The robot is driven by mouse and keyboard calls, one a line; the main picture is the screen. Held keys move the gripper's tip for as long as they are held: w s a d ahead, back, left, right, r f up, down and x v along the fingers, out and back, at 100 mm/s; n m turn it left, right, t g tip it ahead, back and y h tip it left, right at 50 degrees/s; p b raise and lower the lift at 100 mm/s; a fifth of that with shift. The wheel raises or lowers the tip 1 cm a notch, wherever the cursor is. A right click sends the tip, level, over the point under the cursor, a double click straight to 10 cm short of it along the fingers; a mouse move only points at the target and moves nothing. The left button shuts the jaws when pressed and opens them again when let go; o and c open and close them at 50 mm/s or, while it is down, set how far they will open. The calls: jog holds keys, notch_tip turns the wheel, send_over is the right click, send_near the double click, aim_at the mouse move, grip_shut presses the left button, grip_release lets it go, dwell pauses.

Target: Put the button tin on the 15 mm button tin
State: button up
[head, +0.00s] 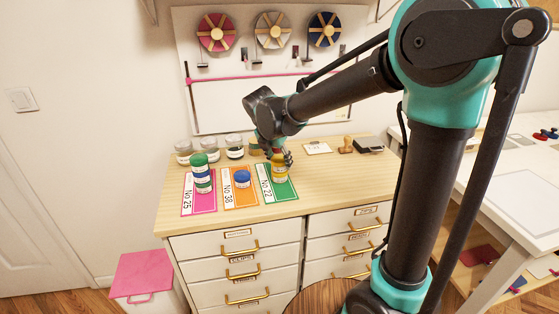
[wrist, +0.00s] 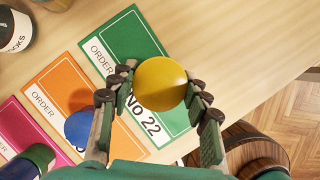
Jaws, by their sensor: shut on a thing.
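My gripper (wrist: 158,88) is shut on a yellow-lidded button tin (wrist: 161,83), over the green No 22 card. In the head view the yellow tin (head: 279,172) looks upright with a pale label. I cannot tell whether it touches the card or whether another tin is beneath it. A low blue-lidded tin (head: 242,177) sits on the orange No 38 card, and it shows partly behind a finger in the wrist view (wrist: 78,127). A stack of green and blue tins (head: 201,173) stands on the pink No 25 card. The tin labels are too small to read, including any 15 mm mark.
The green card (head: 288,191), orange card (head: 245,199) and pink card (head: 205,204) lie side by side on the wooden cabinet top (head: 329,180). Several glass jars (head: 209,148) stand behind them. A stamp (head: 346,145) and dark pad (head: 368,146) are at back right. The right front top is clear.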

jog(key=shift+f, duration=0.1)
jog(key=o, duration=1.2)
jog(key=v, duration=1.2)
